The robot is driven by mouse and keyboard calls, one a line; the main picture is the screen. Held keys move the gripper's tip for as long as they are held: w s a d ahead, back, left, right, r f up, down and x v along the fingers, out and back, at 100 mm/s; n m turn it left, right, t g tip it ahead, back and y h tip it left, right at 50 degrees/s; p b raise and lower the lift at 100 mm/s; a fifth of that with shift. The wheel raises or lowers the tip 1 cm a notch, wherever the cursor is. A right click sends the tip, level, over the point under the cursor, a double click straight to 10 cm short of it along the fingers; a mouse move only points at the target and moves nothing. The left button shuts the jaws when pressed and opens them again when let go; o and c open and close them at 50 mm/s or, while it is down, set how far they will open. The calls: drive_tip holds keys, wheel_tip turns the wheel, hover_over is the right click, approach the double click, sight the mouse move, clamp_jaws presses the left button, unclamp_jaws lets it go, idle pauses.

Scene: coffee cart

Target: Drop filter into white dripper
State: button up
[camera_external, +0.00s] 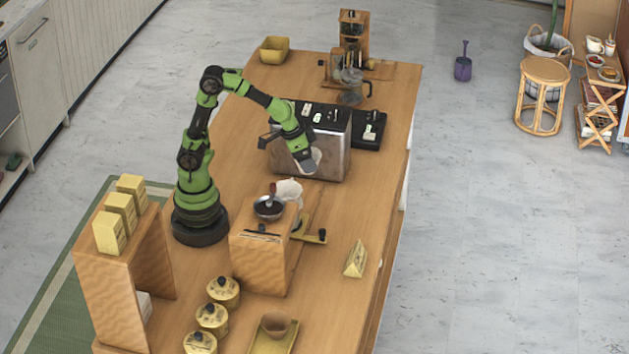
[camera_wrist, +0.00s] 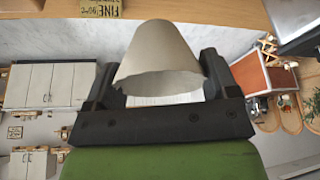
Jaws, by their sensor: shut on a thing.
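My gripper (camera_wrist: 160,85) is shut on a pale, cone-shaped paper filter (camera_wrist: 160,55). In the wrist view the filter sits between the two dark fingers, its wide rim toward the gripper. In the outside view my gripper (camera_external: 310,160) is in front of the steel machine, with the filter (camera_external: 317,156) partly hidden. A white object (camera_external: 289,190), possibly the white dripper, is below and slightly left of it, beside the wooden grinder box (camera_external: 262,250). It is small and partly covered, so I cannot tell for sure. The filter is apart from it.
The steel machine (camera_external: 322,155) stands behind my gripper. A glass carafe (camera_external: 352,88) is at the back. Yellow canisters (camera_external: 212,318), a tray (camera_external: 252,342) with a brown cup and a yellow wedge-shaped pack (camera_external: 355,260) are in front. The table's right side is mostly clear.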

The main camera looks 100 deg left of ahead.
drive_tip(key=s+d+r, duration=0.1)
drive_tip(key=s, duration=0.5)
drive_tip(key=shift+s+d+f, duration=0.1)
drive_tip(key=shift+f, duration=1.4)
drive_tip(key=shift+d+f, duration=0.1)
drive_tip(key=shift+f, duration=1.35)
drive_tip(key=o, duration=0.8)
drive_tip(key=shift+r, duration=0.15)
drive_tip(key=v, duration=0.9)
drive_tip(key=shift+s+d+r, duration=0.1)
drive_tip(key=shift+s+r, duration=0.1)
drive_tip(key=shift+r, duration=0.15)
